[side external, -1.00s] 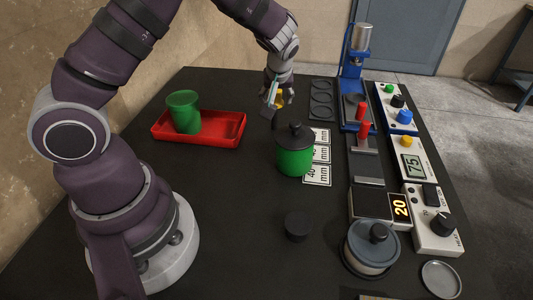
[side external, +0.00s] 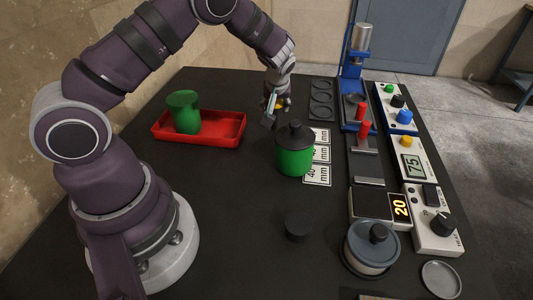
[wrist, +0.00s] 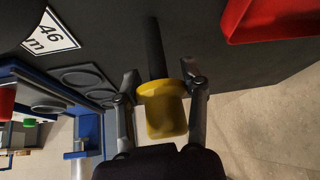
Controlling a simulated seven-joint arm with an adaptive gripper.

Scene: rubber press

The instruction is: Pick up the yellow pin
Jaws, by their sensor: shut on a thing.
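The yellow pin (wrist: 165,112) is between my gripper's fingers in the wrist view, with a dark shaft (wrist: 155,48) running on from it. My gripper (wrist: 164,84) is shut on the yellow part, one finger on each side. In the side external view my gripper (side external: 275,108) is low over the black table, behind the green pot with the black lid. Only a little yellow of the pin (side external: 279,104) shows there. I cannot tell whether the pin's shaft touches the table.
The green lidded pot (side external: 294,160) stands in front of my gripper, near cards marked in mm (side external: 318,175). A red tray (side external: 215,136) with a green cup (side external: 184,113) is at left. A blue press (side external: 352,80) and a dark plate with round recesses (side external: 321,98) are at right.

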